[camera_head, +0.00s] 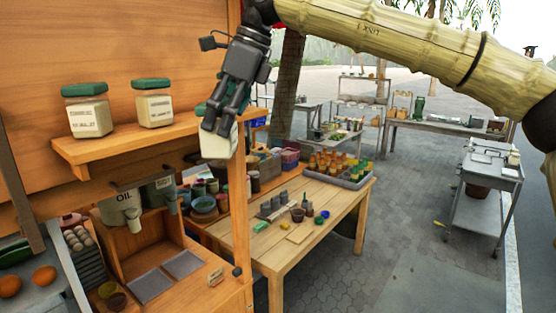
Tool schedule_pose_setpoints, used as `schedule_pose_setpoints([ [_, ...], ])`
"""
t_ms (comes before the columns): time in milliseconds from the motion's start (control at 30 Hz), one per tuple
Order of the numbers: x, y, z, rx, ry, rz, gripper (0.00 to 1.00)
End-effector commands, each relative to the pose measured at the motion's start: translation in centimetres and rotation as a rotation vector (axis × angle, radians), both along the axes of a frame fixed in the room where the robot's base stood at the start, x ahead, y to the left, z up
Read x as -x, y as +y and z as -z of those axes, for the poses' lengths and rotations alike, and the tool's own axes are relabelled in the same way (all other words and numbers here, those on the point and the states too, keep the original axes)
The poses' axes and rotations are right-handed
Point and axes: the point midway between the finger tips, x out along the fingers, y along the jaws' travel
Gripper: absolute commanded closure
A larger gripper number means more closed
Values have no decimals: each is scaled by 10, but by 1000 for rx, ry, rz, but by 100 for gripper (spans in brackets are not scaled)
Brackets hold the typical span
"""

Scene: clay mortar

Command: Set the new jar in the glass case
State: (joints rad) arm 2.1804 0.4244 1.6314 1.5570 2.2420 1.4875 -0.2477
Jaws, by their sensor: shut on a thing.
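My gripper (216,128) is at the upper middle, pointing down, its fingers shut on a pale jar (217,147) with a green lid. The fingers hide much of the jar and its lid. The jar is at the right end of a wooden shelf (110,147); whether it touches the shelf I cannot tell. Two similar labelled jars with green lids stand upright on that shelf, a left jar (87,114) and a middle jar (154,106). I cannot make out a glass case in this view.
A wooden post (237,185) stands just right of the held jar. Below the shelf hang an oil container (121,208) and a grey one. A wooden table (335,208) carries cups and a tray of bottles (340,171).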

Motion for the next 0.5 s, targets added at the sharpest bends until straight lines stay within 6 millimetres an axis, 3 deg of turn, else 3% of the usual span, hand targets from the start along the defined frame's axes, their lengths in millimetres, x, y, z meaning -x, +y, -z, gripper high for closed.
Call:
schedule_pose_setpoints([
  [500, 18, -93, 208, -4, 6, -535, 55],
])
